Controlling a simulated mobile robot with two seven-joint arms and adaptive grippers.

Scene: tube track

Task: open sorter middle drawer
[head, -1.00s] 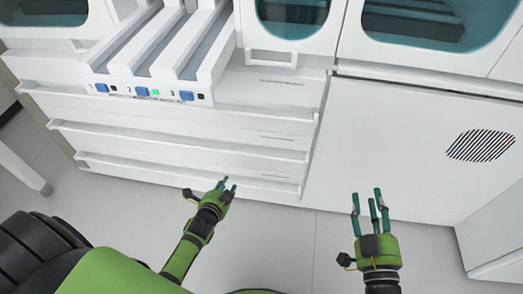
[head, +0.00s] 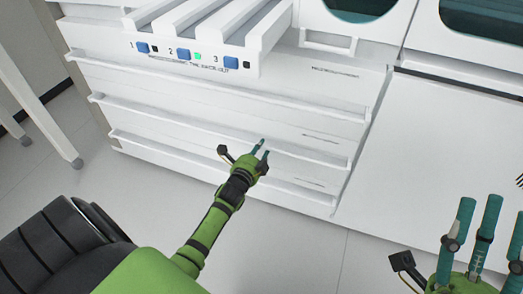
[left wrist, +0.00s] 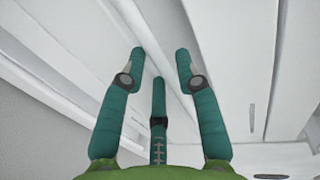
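The sorter (head: 150,75) is a white cabinet with stacked drawers, each with a long ledge handle. The middle drawer's ledge (head: 170,119) runs across the front, and the drawer looks shut. My left gripper (head: 264,149) is in front of the drawers, its fingertips close to the middle ledge; contact cannot be told. In the left wrist view, my left gripper's teal fingers (left wrist: 160,62) are apart, with a white ledge (left wrist: 168,62) running past between them and nothing gripped. My right gripper (head: 490,215) is open and empty at the lower right, away from the drawers.
The bottom drawer's ledge (head: 165,150) lies just below the middle one. Numbered rails (head: 205,22) with blue buttons jut out above. A plain white panel (head: 430,150) is to the right. The floor (head: 150,205) before the cabinet is clear.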

